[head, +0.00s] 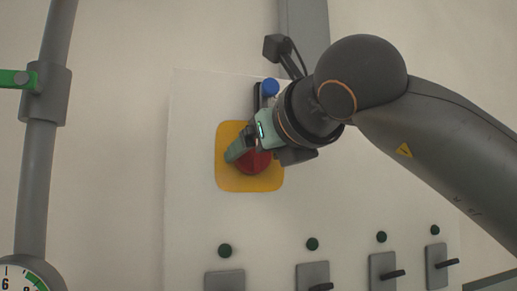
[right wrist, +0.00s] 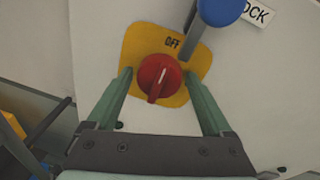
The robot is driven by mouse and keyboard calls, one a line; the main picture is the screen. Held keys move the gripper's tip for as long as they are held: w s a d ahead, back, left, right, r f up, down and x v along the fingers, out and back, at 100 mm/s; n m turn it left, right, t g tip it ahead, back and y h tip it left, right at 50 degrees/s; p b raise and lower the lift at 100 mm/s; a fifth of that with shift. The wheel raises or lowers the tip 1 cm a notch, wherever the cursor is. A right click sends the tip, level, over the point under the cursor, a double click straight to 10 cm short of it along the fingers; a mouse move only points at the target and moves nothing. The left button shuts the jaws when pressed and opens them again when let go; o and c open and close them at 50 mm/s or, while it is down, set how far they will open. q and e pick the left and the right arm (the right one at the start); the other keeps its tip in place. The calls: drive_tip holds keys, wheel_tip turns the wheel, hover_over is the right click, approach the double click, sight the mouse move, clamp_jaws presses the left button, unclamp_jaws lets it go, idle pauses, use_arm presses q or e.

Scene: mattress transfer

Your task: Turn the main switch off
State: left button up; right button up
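The main switch is a red rotary knob (head: 256,162) on a yellow plate (head: 230,180), mounted on a white panel. In the right wrist view the red knob (right wrist: 153,75) shows a raised grip ridge, and "OFF" is printed on the yellow plate (right wrist: 135,45) beyond it. My right gripper (head: 246,152) is at the knob and partly hides it in the head view. In the right wrist view its two green fingers (right wrist: 158,78) are spread, one on each side of the knob, with gaps visible. My left gripper is not in view.
A lever with a blue ball (head: 270,87) stands just above the plate, close to my right gripper; a label ending "OCK" (right wrist: 254,14) is beside it. Several small grey switches (head: 312,275) with green lamps line the panel below. A grey pipe (head: 38,160) and gauge (head: 25,278) are left.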

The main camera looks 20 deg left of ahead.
drive_tip(key=b+v, duration=0.4)
drive_tip(key=v, duration=0.8)
drive_tip(key=shift+s+d+b, duration=0.2)
drive_tip(key=shift+b, duration=0.2)
